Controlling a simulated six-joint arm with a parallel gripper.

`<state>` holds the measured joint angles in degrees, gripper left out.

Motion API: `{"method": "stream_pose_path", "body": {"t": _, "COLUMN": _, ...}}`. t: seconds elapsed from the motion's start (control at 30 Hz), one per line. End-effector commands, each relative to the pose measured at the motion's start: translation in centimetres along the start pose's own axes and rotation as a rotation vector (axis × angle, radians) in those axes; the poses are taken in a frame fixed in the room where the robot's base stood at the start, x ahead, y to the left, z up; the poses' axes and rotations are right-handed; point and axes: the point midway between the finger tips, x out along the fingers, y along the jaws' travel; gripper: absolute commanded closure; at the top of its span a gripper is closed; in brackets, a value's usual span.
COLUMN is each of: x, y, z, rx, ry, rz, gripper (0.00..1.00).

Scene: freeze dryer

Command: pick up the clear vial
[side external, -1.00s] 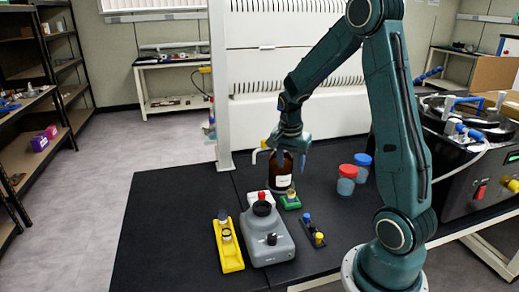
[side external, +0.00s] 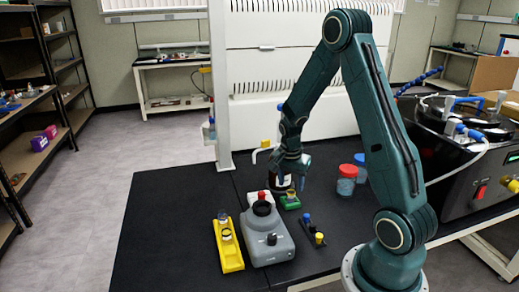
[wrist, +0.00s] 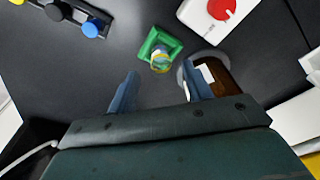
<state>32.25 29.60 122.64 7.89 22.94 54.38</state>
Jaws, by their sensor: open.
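A small clear vial with a yellowish top (wrist: 160,62) stands in a green square holder (wrist: 150,42) in the wrist view. In the side view the green holder (side external: 290,203) sits on the black bench just below my gripper (side external: 290,184). My gripper is open and empty, its two blue fingers (wrist: 160,84) apart, with the vial ahead of the gap between them and not touched. More small vials (side external: 226,234) stand in a yellow rack (side external: 232,260); whether they are clear is too small to tell.
A brown bottle (wrist: 222,72) stands close beside my right finger in the wrist view. A grey device (side external: 268,243) and a small black rack with blue and yellow caps (side external: 314,233) are nearby. Red-lidded (side external: 347,180) and blue-lidded jars stand to the right.

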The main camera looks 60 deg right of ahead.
Motion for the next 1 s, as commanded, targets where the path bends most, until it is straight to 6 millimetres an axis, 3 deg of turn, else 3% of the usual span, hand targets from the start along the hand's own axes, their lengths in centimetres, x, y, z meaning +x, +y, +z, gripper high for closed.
{"method": "stream_pose_path", "body": {"t": 0.53, "x": 4.6, "y": -0.1, "z": -0.3, "rx": -0.001, "ry": -0.002, "rz": 0.002, "gripper": 0.50}}
{"method": "stream_pose_path", "body": {"t": 1.0, "x": 5.1, "y": -0.1, "z": -0.3, "rx": 0.000, "ry": 0.000, "rz": 0.000, "gripper": 0.50}}
